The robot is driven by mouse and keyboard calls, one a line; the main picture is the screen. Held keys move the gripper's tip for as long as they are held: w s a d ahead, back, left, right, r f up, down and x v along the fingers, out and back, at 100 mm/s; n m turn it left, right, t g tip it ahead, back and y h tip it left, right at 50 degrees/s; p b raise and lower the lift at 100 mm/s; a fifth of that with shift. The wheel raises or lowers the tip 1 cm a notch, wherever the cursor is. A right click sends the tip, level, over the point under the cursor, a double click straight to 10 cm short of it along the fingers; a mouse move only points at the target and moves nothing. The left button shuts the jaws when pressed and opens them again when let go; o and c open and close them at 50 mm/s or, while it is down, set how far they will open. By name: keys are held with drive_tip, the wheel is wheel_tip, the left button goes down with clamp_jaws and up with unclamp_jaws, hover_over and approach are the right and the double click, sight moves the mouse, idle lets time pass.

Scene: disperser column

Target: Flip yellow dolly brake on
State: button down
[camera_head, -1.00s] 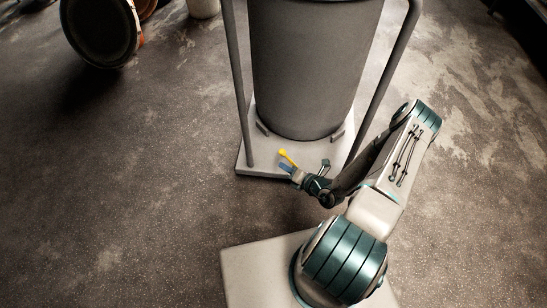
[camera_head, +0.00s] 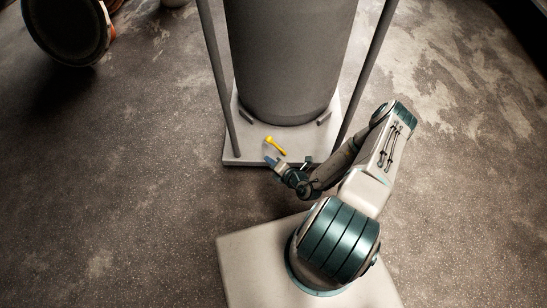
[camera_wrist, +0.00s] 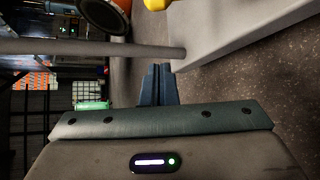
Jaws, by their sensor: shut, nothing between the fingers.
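The yellow brake lever (camera_head: 275,146) sits on the front part of the pale dolly base (camera_head: 236,151), in front of the grey column. In the head view its round end points up and left. My gripper (camera_head: 271,161) is shut and empty, at the dolly's front edge, just below and left of the lever. I cannot tell from the head view whether they touch.
The grey column (camera_head: 290,60) stands on the dolly between two upright posts (camera_head: 218,80). A dark round drum (camera_head: 65,30) lies at the upper left. The floor left of the dolly is clear.

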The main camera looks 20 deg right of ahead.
sight(277, 146)
drive_tip(key=b+x, duration=0.3)
drive_tip(key=x, duration=0.5)
drive_tip(key=shift+w+d+r, duration=0.15)
drive_tip(key=shift+d+r, duration=0.15)
drive_tip(key=shift+d, duration=0.35)
drive_tip(key=shift+w+d+r, duration=0.1)
drive_tip(key=shift+d+r, duration=0.2)
drive_tip(key=shift+d, duration=0.3)
drive_tip(key=shift+w+d+r, duration=0.15)
drive_tip(key=shift+d+r, duration=0.1)
drive_tip(key=shift+d, duration=0.4)
